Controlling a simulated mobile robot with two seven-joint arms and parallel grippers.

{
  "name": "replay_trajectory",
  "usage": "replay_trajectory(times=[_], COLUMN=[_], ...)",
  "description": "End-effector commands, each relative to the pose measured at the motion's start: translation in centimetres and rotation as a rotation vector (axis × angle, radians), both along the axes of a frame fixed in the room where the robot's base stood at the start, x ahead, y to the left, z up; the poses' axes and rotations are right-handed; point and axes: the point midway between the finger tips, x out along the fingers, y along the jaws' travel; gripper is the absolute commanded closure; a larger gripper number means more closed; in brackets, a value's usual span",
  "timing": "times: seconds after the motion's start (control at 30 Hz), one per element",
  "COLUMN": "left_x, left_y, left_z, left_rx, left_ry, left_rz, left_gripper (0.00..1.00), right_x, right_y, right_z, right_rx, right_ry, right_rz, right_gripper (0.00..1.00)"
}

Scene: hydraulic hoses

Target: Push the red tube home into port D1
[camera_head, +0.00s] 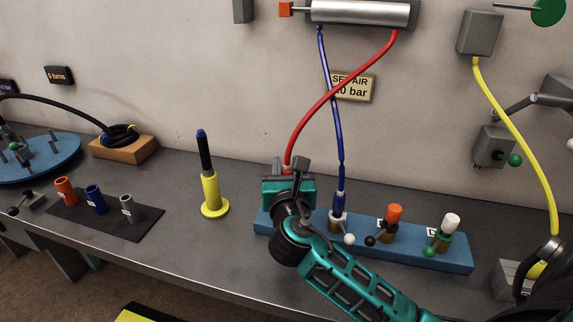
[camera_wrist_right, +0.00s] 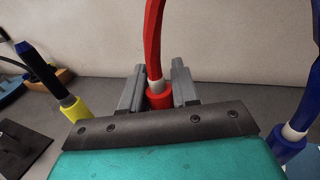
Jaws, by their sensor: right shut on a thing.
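The red tube (camera_head: 334,91) hangs from the right end of the silver cylinder and curves down to my right gripper (camera_head: 288,167) at the left end of the blue port block (camera_head: 427,257). In the right wrist view the red tube (camera_wrist_right: 153,45) ends in a red collar (camera_wrist_right: 159,95) between the two grey fingers of my right gripper (camera_wrist_right: 158,88), which is shut on it. The port under the gripper is hidden, so I cannot tell how deep the tube sits or read its label. My left gripper is not in view.
A blue tube (camera_head: 331,110) stands in the block just right of my gripper and crosses the red tube higher up. Orange (camera_head: 394,213) and white (camera_head: 451,221) capped ports follow to the right. A yellow stand (camera_head: 211,194) with a dark rod is to the left.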

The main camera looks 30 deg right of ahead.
Motion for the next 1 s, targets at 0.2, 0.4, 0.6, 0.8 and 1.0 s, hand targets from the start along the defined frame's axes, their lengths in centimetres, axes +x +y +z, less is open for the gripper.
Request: replay_trajectory(times=[0.2,0.4,0.6,0.8,1.0], left_x=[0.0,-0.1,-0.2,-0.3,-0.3], left_y=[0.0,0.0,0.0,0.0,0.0], left_z=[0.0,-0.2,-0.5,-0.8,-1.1], left_rx=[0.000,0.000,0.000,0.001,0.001], left_ry=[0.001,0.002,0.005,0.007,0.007], left_rz=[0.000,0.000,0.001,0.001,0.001], left_gripper=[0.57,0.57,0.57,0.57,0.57], right_x=[0.0,0.0,0.0,0.0,0.0], right_y=[0.0,0.0,0.0,0.0,0.0], right_z=[0.0,-0.2,-0.7,-1.2,-1.7], right_rx=[-0.001,-0.001,-0.001,-0.001,0.000], right_ry=[0.000,0.000,0.000,0.001,0.000], right_rz=[0.000,0.000,0.000,0.001,0.001], right_gripper=[1.00,1.00,1.00,1.00,1.00])
